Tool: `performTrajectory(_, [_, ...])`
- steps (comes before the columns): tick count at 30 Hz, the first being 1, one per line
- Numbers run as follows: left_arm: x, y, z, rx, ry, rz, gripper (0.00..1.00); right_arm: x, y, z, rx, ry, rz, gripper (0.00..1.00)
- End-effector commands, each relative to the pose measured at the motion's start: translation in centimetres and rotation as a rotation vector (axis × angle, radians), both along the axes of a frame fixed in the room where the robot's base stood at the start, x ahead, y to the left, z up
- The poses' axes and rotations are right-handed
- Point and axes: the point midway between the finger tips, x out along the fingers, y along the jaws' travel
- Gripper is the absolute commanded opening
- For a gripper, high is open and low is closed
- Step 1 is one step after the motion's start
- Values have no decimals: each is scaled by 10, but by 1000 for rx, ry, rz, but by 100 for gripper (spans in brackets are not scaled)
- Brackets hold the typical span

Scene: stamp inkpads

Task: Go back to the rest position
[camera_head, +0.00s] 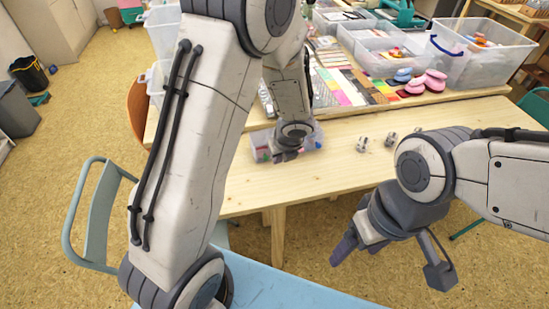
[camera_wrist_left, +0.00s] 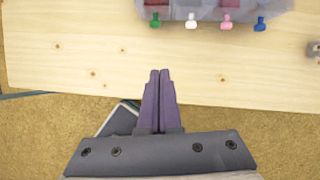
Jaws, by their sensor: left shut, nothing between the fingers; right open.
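My left gripper (camera_head: 287,155) is above the wooden table (camera_head: 330,175), in front of a translucent bin (camera_head: 316,139). In the left wrist view its purple fingers (camera_wrist_left: 158,75) are together with nothing between them, short of the bin (camera_wrist_left: 205,8). A row of small knobs shows along the bin's near edge: green (camera_wrist_left: 155,20), white (camera_wrist_left: 191,20), pink (camera_wrist_left: 226,22) and blue (camera_wrist_left: 261,23). My right gripper (camera_head: 392,262) is open and empty, in front of the table's near edge, its fingers wide apart. My left arm hides part of the table.
Two small grey objects (camera_head: 362,144) (camera_head: 391,139) lie on the table right of the bin. Pink shoe-like items (camera_head: 435,80) and clear boxes (camera_head: 470,62) stand behind. Table between the grippers is clear.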

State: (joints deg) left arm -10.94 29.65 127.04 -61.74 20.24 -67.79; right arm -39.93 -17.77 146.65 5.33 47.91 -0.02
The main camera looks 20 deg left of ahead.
Motion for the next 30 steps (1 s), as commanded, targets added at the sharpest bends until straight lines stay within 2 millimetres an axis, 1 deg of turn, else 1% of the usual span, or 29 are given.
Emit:
performTrajectory(1, [-2,-2,8,1,0,-1,0,0,0,5,0,0,0,78])
performTrajectory(3, [-4,-3,12,0,0,-1,0,0,0,6,-1,1,0,78])
performTrajectory(11, [-6,-4,16,-2,-2,8,0,0,0,7,-1,1,0,78])
performTrajectory(14, [-12,-12,30,-27,-31,93,0,0,0,8,-1,1,0,78])
performTrajectory(16, [-25,-24,50,-72,-69,233,0,0,0,10,-1,1,0,78])
performTrajectory(17, [-34,-30,60,-101,-89,315,0,0,0,11,-1,1,0,78])
performTrajectory(18, [-47,-39,74,-144,-113,435,0,0,0,13,-1,1,0,78])
performTrajectory(20, [-74,-55,95,-218,-140,637,0,0,0,15,-1,1,0,78])
performTrajectory(21, [-94,-65,107,-270,-148,776,0,0,0,16,-1,1,0,78])
performTrajectory(23, [-125,-79,122,-342,-142,978,0,0,0,18,-1,1,0,78])
performTrajectory(24, [-146,-89,130,-385,-129,1105,0,0,0,19,-1,1,0,78])
performTrajectory(26, [-176,-101,140,-437,-98,1279,0,0,0,21,-1,1,0,78])
performTrajectory(27, [-194,-108,146,-462,-72,1380,0,0,0,21,-1,1,0,78])
performTrajectory(30, [-230,-121,155,-496,-9,1575,0,0,0,23,-1,1,0,78])
